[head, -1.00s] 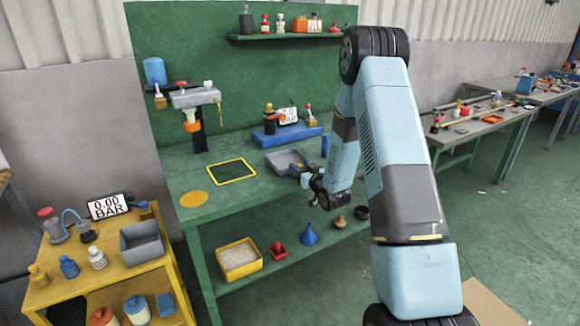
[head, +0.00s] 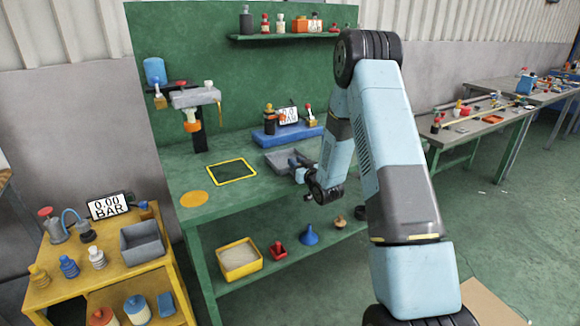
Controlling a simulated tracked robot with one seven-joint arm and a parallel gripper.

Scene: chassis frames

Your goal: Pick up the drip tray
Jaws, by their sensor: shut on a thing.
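The drip tray (head: 276,162) is a shallow grey rectangular tray at the right part of the green workbench. My gripper (head: 296,164) reaches it from the right and is shut on its near right rim. The jaws are small here and partly hidden by my wrist. The tray looks about level; I cannot tell whether it touches the bench top or is slightly above it.
A yellow-edged dark mat (head: 232,172) and an orange disc (head: 194,199) lie left of the tray. A blue block (head: 285,136) with a gauge stands behind it. A grey bin (head: 128,247) sits on the yellow cart.

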